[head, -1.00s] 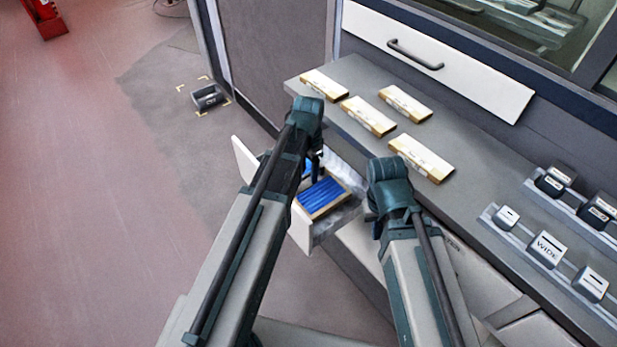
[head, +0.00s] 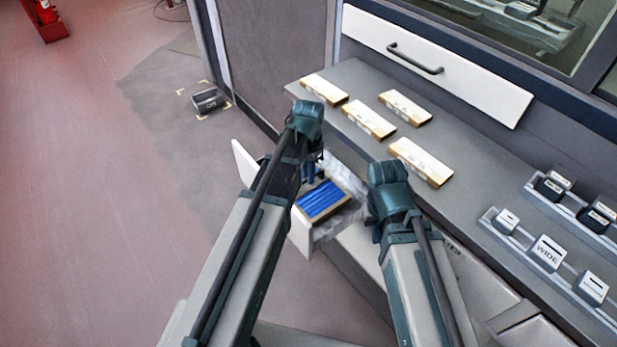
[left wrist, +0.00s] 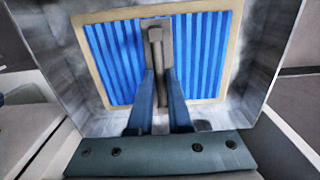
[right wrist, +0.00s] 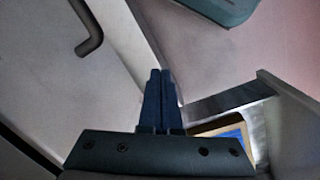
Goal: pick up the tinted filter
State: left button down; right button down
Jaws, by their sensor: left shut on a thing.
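The tinted filter is a blue pleated panel in a tan frame (head: 322,199). It lies in the open drawer (head: 299,232), and it fills the upper part of the left wrist view (left wrist: 210,60). My left gripper (left wrist: 157,72) reaches down into the drawer, its fingers shut on a narrow grey-brown grip piece standing at the filter's middle. The gripper and my arm hide part of the filter in the head view. My right gripper (right wrist: 161,75) has its fingertips together with nothing visible between them. It is beside the drawer, with a corner of the filter (right wrist: 232,133) showing at right.
Several pale flat boxes (head: 420,160) lie on the grey counter (head: 470,200) above the drawer. Small labelled blocks, one marked WIDE (head: 546,252), stand in racks at right. The drawer walls stand close around the left gripper. The floor at left (head: 110,230) is open.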

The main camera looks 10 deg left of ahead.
pick_arm(q)
jog(key=shift+r, duration=0.1)
dwell(0.7)
notch_tip(320, 180, up, 5)
jog(key=p, duration=0.5)
jog(key=shift+r+p, duration=1.15)
jog(key=shift+p, duration=0.1)
